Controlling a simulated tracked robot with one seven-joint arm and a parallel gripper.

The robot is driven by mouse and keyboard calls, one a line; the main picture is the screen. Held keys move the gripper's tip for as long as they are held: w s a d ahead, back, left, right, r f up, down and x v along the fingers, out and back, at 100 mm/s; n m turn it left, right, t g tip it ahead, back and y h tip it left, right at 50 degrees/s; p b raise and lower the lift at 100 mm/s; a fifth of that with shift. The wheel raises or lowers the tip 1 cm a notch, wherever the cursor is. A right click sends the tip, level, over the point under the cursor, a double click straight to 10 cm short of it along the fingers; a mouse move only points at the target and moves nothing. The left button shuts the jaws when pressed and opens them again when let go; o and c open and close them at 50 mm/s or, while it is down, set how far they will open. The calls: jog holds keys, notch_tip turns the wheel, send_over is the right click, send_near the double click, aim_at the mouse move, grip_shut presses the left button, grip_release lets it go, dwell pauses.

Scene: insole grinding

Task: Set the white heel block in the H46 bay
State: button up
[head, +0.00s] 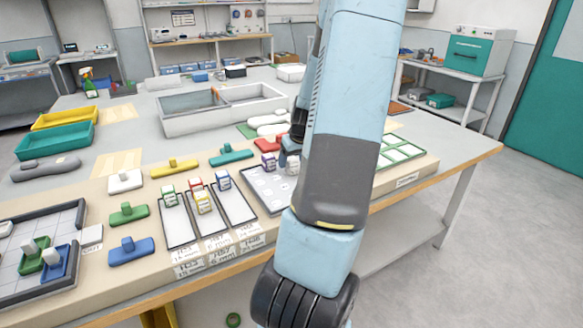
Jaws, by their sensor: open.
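Three narrow white bays with dark rims stand side by side in the middle of the table front: a left bay (179,228), a middle bay (210,222) and a right bay (238,207). Their printed labels are too small to read surely, so I cannot tell which is H46. Small blocks with coloured faces stand at their far ends. A whitish block (292,168) stands on the pale dotted tray (268,193), partly behind my arm; it may be the white heel block. My gripper (287,152) is open above the tray's far side, mostly hidden by my arm.
A purple-marked block (268,161) stands on the same tray. A white handled piece (125,181) lies left of the bays, with green (128,214) and blue (131,251) ones nearer. A green-framed rack (403,151) is right of my arm. The bays' near ends are clear.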

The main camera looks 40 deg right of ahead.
jog(key=shift+x, duration=0.75)
jog(key=c, duration=1.2)
jog(key=shift+r, duration=0.15)
